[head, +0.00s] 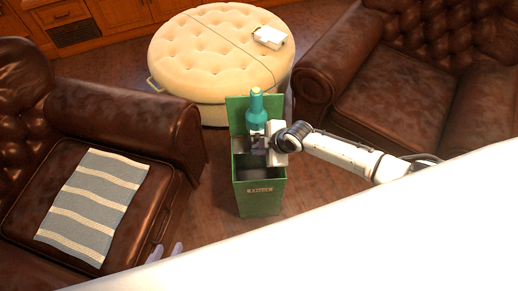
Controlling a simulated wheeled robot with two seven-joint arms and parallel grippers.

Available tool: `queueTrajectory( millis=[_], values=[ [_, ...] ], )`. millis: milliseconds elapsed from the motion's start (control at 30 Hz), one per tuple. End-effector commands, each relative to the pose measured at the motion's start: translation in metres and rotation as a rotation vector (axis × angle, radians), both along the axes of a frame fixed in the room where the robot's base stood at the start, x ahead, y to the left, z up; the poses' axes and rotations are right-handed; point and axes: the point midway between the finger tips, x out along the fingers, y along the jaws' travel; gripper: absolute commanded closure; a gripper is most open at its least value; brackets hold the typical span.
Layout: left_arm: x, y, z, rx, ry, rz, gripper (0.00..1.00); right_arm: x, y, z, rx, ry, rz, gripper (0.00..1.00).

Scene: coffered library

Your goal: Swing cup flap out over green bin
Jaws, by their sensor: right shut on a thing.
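The green bin (259,197) stands upright on the wood floor in the middle of the head view, with lettering on its front. A green panel (237,114) stands up at its back, and its dark opening faces up. My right gripper (259,144) reaches in from the right and is shut on a teal bottle (257,112) with a pale top. The bottle is upright over the bin's back part; its lower end is hidden by the gripper. I cannot make out a separate cup flap. Grey tips, seemingly my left gripper (174,251), show at the bottom; their opening is unclear.
A round cream tufted ottoman (190,62) with a white object (270,37) on it stands behind the bin. Brown leather seats flank it; the left one (128,104) carries a striped blanket (92,205). Bare floor lies around the bin.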

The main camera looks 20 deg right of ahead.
Motion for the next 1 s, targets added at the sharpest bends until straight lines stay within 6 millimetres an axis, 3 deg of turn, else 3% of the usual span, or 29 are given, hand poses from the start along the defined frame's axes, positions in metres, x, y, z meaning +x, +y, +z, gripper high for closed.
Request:
queueTrajectory(
  millis=[367,400,500,833,1000],
  values=[
    [0.0,0.0,0.0,0.0,0.0,0.0,0.69,0.0,0.001,0.001,0.004,0.003,0.001,1.0],
    [0.0,0.0,0.0,0.0,0.0,0.0,0.69,0.0,0.001,0.001,0.004,0.003,0.001,0.85],
    [0.0,0.0,0.0,-0.001,0.0,-0.001,0.69,0.0,0.001,0.001,0.004,0.002,0.0,0.73],
    [0.0,-0.001,0.002,-0.001,-0.001,-0.001,0.69,0.0,0.0,0.003,0.001,0.001,0.0,0.73],
    [0.0,-0.001,0.018,-0.001,0.0,-0.001,0.69,-0.002,-0.004,0.018,0.001,0.001,0.0,0.73]
  ],
)
